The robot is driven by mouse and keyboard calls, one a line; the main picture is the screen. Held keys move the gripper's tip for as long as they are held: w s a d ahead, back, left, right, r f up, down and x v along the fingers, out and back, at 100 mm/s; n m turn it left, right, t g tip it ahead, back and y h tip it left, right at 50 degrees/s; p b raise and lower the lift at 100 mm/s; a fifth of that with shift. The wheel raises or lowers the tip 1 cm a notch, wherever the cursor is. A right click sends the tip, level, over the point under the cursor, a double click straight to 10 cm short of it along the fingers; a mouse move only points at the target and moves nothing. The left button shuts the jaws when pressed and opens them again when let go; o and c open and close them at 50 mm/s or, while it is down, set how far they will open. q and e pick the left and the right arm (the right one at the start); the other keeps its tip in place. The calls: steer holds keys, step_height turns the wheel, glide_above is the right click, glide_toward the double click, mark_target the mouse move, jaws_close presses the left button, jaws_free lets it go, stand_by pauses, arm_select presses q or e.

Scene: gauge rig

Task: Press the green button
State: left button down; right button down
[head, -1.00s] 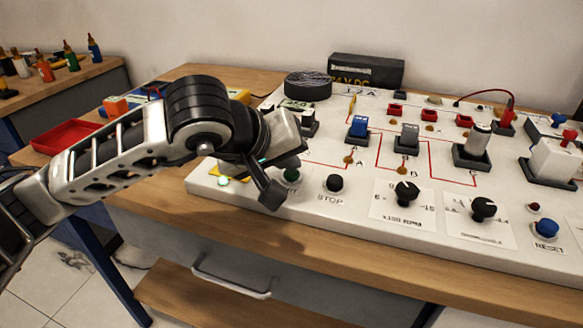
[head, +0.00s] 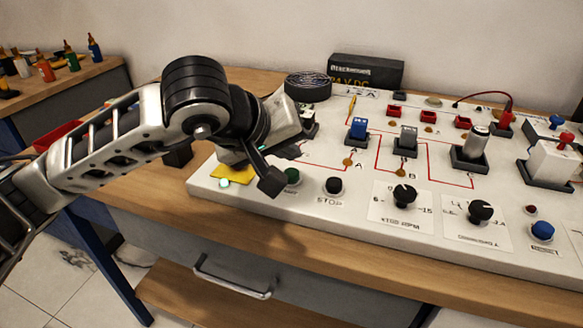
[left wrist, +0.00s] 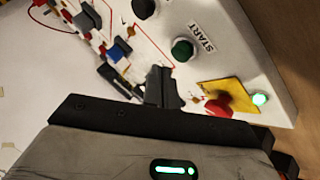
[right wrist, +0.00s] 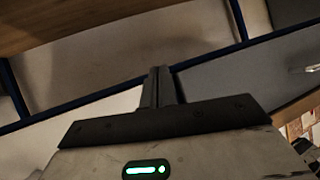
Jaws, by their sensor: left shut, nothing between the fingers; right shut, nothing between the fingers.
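The green button (head: 292,177) is on the front left of the white panel, left of the black STOP button (head: 334,185). My left gripper (head: 271,182) is shut and empty, just left of the green button in the head view, apparently above the panel. In the left wrist view its fingertips (left wrist: 160,75) show near the button with a gap in the picture. My right gripper (right wrist: 160,75) is shut and empty, away from the panel.
A red button (left wrist: 218,104) on a yellow plate (left wrist: 229,93) and a lit green lamp (left wrist: 259,99) are near the green button. Dark knobs (head: 404,195), a blue button (head: 542,231) and raised switches (head: 357,130) fill the panel. A drawer handle (head: 232,280) is below.

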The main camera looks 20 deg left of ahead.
arm_select(q)
steer(key=shift+r+p, duration=1)
steer(key=shift+r, duration=1.15)
steer(key=shift+f, duration=0.1)
